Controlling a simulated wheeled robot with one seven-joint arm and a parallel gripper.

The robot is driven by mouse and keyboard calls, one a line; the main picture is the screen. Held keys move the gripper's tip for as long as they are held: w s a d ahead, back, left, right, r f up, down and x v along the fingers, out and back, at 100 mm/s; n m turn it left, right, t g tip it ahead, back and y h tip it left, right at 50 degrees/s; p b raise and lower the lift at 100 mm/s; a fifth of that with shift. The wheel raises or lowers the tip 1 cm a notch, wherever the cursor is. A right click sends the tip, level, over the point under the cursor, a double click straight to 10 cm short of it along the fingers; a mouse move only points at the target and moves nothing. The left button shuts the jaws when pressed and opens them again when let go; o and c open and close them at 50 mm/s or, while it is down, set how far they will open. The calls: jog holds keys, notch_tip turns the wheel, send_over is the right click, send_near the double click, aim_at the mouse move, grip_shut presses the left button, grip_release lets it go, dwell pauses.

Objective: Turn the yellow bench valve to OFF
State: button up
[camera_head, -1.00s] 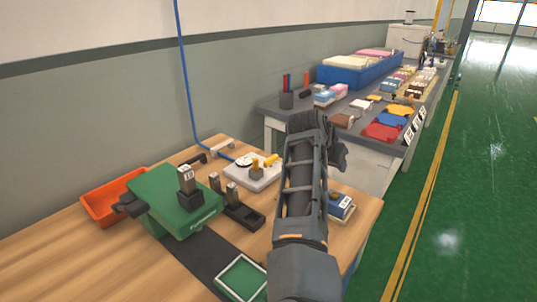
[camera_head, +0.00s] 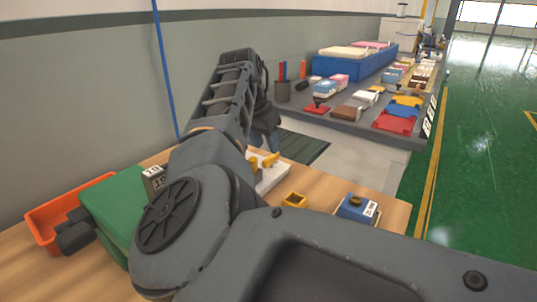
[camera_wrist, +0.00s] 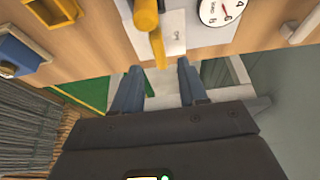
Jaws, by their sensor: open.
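The yellow valve handle (camera_wrist: 152,35) stands over a white plate (camera_wrist: 185,32) with a small label that I cannot read. A round dial (camera_wrist: 218,10) sits beside it in the wrist view. My gripper (camera_wrist: 158,67) is open, with one blue-grey finger on each side of the handle's near end. The handle tip is at about fingertip level; I cannot tell whether it touches. In the head view the yellow valve (camera_head: 269,161) and its white plate (camera_head: 272,180) show only partly behind my arm.
An orange bin (camera_head: 60,205) and a green box (camera_head: 112,205) are at left. A grey table with blue bin (camera_head: 345,67) stands behind.

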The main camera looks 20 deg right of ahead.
aim_at(271, 156)
jog(key=x, duration=0.5)
grip_shut()
dwell(0.3)
